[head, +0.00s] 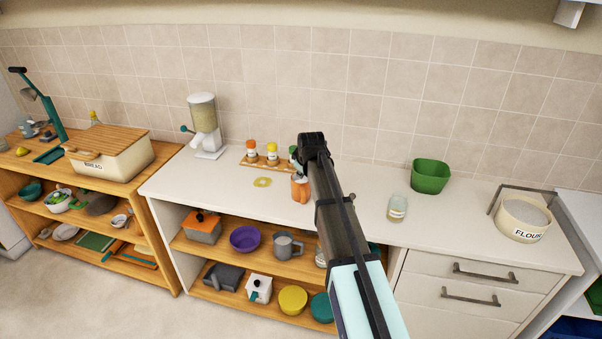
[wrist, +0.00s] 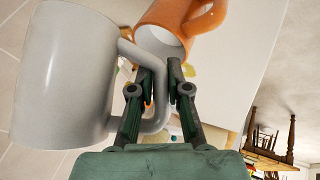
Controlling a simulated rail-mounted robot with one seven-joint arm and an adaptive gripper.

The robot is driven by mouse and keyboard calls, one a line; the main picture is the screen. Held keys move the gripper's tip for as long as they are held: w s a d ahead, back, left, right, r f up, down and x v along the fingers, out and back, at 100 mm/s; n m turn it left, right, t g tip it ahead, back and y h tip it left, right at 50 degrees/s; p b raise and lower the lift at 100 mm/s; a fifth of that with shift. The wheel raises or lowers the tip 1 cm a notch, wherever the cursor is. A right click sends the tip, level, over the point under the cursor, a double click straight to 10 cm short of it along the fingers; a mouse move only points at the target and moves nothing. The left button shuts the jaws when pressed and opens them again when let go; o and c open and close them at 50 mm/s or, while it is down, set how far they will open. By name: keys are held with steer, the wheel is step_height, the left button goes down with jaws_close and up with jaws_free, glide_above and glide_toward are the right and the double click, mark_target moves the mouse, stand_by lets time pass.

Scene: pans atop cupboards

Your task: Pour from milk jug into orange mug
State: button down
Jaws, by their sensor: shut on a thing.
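The milk jug (wrist: 65,75) is a plain pale grey vessel with a looped handle, large on the left of the wrist view. My gripper (wrist: 165,75) is shut on its handle. The orange mug (wrist: 172,22) is close beside the jug at the top of the wrist view, with its pale inside partly showing. In the head view the orange mug (head: 300,188) is on the white counter, just below my gripper (head: 302,166). My arm largely hides the jug there. The jug's mouth and its contents are hidden, and I cannot tell whether it pours.
A spice rack (head: 258,160) with bottles stands behind the mug, and a yellow ring (head: 262,182) lies to its left. A glass jar (head: 397,207), green bowl (head: 430,176) and flour tin (head: 522,218) are to the right.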

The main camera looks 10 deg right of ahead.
steer(key=shift+d+f+m+t+y+b, duration=0.15)
steer(key=shift+d+m+t+y+b, duration=0.2)
steer(key=shift+y, duration=0.55)
steer(key=shift+d+r+m+y+b, duration=0.15)
steer(key=shift+r+m+y+b, duration=0.2)
steer(key=shift+y, duration=0.35)
steer(key=shift+r, duration=0.1)
steer(key=shift+r+t+y, duration=0.25)
steer(key=shift+r+y, duration=0.15)
steer(key=shift+r, duration=1.1)
steer(key=shift+m, duration=0.3)
